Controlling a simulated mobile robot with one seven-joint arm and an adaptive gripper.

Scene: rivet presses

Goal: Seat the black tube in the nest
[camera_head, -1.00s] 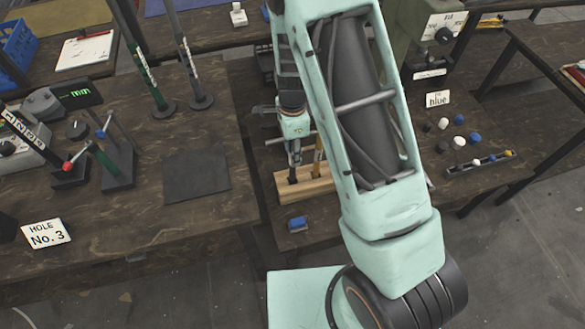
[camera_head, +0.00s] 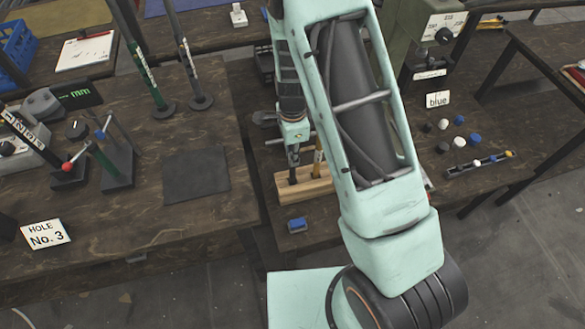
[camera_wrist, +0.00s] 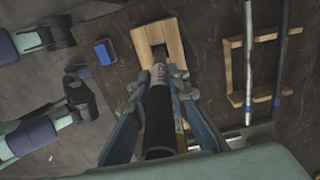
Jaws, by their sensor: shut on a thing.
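The black tube (camera_wrist: 158,122) is between the fingers of my gripper (camera_wrist: 160,88), which is shut on it. In the wrist view the tube carries a pale marked band near its far end. That end overlaps the dark opening of a pale wooden block (camera_wrist: 172,38). In the head view my gripper (camera_head: 293,148) is above the wooden block (camera_head: 310,188), and the tube (camera_head: 293,172) hangs about upright at its left part. I cannot tell whether the tube's lower end is inside the block. I cannot tell for certain which part is the nest.
A yellowish tube (camera_head: 318,155) stands at the block, close to the right of the black one. A small blue object (camera_head: 297,224) lies in front. My forearm hides much of the bench.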

